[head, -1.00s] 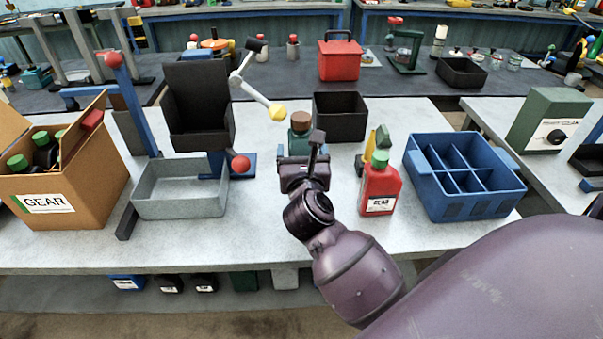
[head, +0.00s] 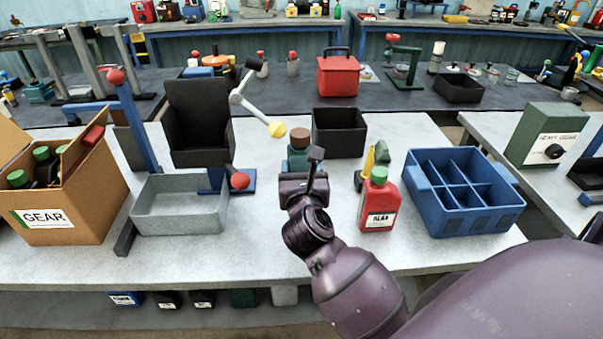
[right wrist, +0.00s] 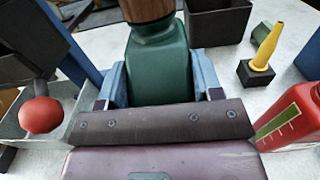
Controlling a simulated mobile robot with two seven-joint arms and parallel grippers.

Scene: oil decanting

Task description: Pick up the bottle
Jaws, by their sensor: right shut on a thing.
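A dark green bottle with a brown cap (head: 300,146) stands near the middle of the light table, upright as far as I can see. It fills the upper middle of the right wrist view (right wrist: 158,68). My right gripper (head: 305,178) is in front of it, with its fingers (right wrist: 160,82) on either side of the bottle's body, shut on it. The bottle's lower part is hidden by the gripper. A red bottle with a green cap (head: 379,204) stands to the right, apart from the gripper. My left gripper is not in view.
A blue divided crate (head: 462,215) is at the right. A grey tray (head: 180,222) and a cardboard box marked GEAR (head: 85,225) are at the left. A black bin (head: 339,140) stands behind the green bottle. A lever with a red knob (head: 239,181) is close on the left.

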